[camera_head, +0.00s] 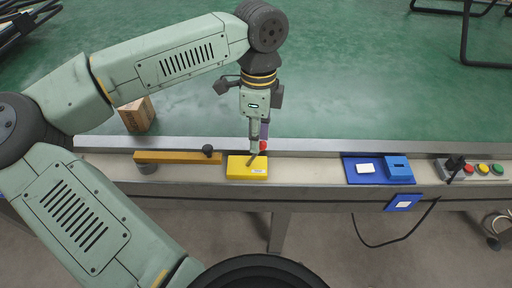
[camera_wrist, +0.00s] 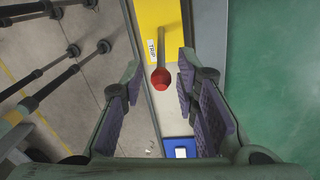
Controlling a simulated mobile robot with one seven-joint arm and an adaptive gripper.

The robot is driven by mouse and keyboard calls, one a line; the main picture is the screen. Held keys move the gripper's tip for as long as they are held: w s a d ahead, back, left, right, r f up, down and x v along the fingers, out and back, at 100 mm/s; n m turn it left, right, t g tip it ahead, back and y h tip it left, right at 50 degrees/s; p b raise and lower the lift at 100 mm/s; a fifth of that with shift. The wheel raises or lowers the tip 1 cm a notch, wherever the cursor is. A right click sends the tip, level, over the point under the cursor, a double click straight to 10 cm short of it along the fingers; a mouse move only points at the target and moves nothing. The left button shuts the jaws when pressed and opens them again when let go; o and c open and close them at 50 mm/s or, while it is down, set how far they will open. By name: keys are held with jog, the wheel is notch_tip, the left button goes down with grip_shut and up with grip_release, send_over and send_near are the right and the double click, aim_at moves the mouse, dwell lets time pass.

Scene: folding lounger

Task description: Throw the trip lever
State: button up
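The trip lever stands on a yellow box (camera_head: 236,170) on the narrow bench. In the wrist view the box (camera_wrist: 157,15) carries a label reading TRIP. The lever's grey rod (camera_wrist: 161,45) ends in a red knob (camera_wrist: 161,79); the knob also shows in the head view (camera_head: 263,145). My gripper (camera_head: 259,138) points down just above the knob, and its fingers partly cover the lever there. In the wrist view my gripper (camera_wrist: 159,86) is open, with a finger on each side of the knob and visible gaps. I cannot tell its exact height over the knob.
An orange bar (camera_head: 178,157) with a black knob lies left of the box. A blue fixture (camera_head: 362,179) and a button panel (camera_head: 483,169) are to the right. A cardboard box (camera_head: 137,114) stands behind. The bench between box and blue fixture is clear.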

aim_at(254, 155)
jog(key=shift+s+f+p, duration=0.15)
jog(key=shift+f+p, duration=0.25)
jog(key=shift+f, duration=2.35)
jog(key=shift+c, duration=0.4)
grip_shut()
jog(key=shift+r, duration=0.1)
